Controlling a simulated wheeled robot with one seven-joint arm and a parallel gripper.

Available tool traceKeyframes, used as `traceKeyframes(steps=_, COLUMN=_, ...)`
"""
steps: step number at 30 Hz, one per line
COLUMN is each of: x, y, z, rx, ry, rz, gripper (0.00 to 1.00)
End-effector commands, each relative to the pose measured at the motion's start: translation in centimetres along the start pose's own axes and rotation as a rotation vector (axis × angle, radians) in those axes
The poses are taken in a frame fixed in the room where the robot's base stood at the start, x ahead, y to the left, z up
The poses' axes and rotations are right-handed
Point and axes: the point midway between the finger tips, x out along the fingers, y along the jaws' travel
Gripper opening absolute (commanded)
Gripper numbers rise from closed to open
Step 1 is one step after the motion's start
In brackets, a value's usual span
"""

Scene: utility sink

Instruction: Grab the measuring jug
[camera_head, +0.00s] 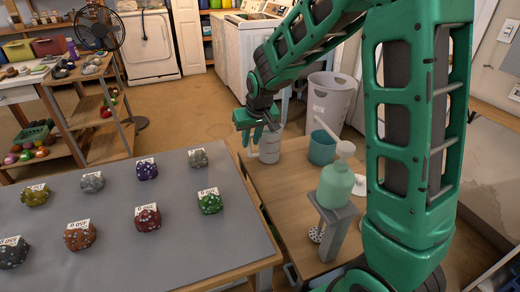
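A pale, translucent measuring jug (271,148) stands at the far left corner of the wooden worktop, its handle on the left side. My green gripper (255,138) points down at the jug's handle side, with its fingers overlapping the rim and handle in the picture. The fingers are small here, so I cannot tell whether they touch the handle or how far apart they are.
A teal cup (321,149) stands right of the jug. A green pump bottle (336,186) sits on a grey stand nearer me. A grey table (110,265) with several labelled dice-like objects lies left. A grey bin (328,98) stands behind.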

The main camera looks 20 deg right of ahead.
Motion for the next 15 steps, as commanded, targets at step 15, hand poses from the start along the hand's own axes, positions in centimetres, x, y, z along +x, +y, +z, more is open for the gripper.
traceKeyframes(steps=15, x=5.2, y=0.3, z=0.1, rx=0.002, ry=0.001, rz=0.001, gripper=0.21)
